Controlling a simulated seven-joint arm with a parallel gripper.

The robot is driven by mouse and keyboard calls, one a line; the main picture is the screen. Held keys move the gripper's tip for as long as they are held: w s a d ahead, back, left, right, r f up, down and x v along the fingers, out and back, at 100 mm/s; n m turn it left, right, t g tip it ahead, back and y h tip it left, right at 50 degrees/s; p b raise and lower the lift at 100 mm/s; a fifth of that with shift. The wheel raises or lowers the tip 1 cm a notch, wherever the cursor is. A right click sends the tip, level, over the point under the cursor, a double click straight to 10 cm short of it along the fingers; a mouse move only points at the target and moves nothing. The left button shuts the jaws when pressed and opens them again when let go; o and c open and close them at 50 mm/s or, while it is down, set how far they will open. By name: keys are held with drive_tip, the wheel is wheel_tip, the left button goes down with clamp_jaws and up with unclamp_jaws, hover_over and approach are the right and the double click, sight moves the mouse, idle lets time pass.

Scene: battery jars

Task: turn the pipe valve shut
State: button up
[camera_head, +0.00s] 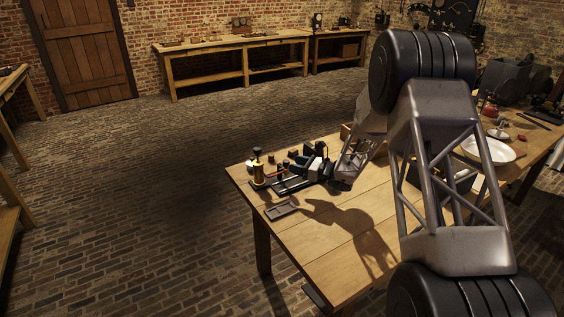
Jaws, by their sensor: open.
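A small yellow and black upright fitting (258,174) stands near the far left corner of the wooden table (341,253). A thin yellow pipe-like part runs right from it, toward my gripper. The valve handle is too small to make out, and I cannot tell how far it is turned. My gripper (282,177) reaches in from the right, low over the table, its dark jaws open and pointing at the fitting. I cannot tell whether the jaws touch or surround any part of it. My arm hides much of the table's right side.
A small dark tray (281,210) lies in front of my gripper. Several small dark blocks stand behind it. A white dish (490,150) and clutter lie at the right. The table's front left is clear. A workbench (215,62) stands along the back wall.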

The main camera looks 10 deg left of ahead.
sight(286, 165)
drive_tip(key=w+a, duration=0.1)
drive_tip(key=a, duration=0.5)
drive_tip(key=shift+w+a, duration=0.15)
drive_tip(key=shift+a, duration=0.05)
drive_tip(key=shift+c, duration=0.3)
drive_tip(key=c, duration=0.9)
drive_tip(key=shift+o, duration=0.2)
drive_tip(key=shift+g, duration=0.3)
drive_tip(key=shift+s+n+g, duration=0.2)
drive_tip(key=shift+n+g, duration=1.25)
drive_tip(key=shift+g, duration=0.65)
drive_tip(key=shift+s+n+g, duration=0.2)
drive_tip(key=shift+n+g, duration=1.25)
drive_tip(key=shift+g, duration=0.65)
drive_tip(key=shift+h, duration=0.3)
drive_tip(key=o, duration=0.9)
drive_tip(key=shift+d, duration=0.15)
